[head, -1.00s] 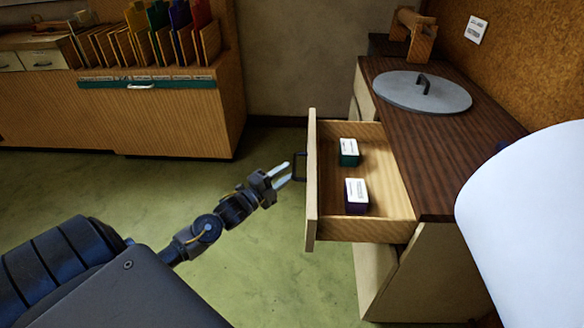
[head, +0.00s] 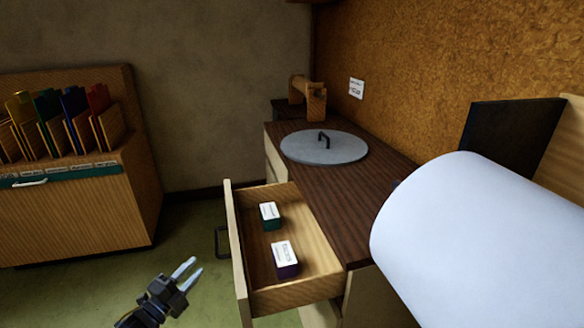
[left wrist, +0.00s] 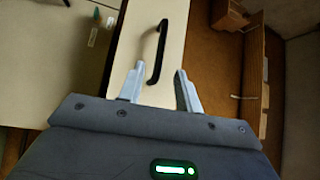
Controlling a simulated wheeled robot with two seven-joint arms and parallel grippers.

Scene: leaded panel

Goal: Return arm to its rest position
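My left gripper (head: 188,272) is in the lower left of the head view, left of the open drawer (head: 236,250). Its two fingers are apart with nothing between them. In the left wrist view the gripper (left wrist: 160,90) is also open, and the black drawer handle (left wrist: 157,52) shows just beyond the fingers on a pale front. In the head view the dark handle (head: 221,242) stands apart from the fingertips. The drawer holds a green box (head: 270,215) and a purple box (head: 285,258), each with a white label on top. My right gripper is not in view.
The dark wooden counter (head: 340,200) carries a round grey lid (head: 322,148) and a wooden stand (head: 308,98). A large white rounded shape (head: 480,240) fills the lower right. A wooden rack with coloured panels (head: 62,130) stands at left. Green floor (head: 190,230) is open between.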

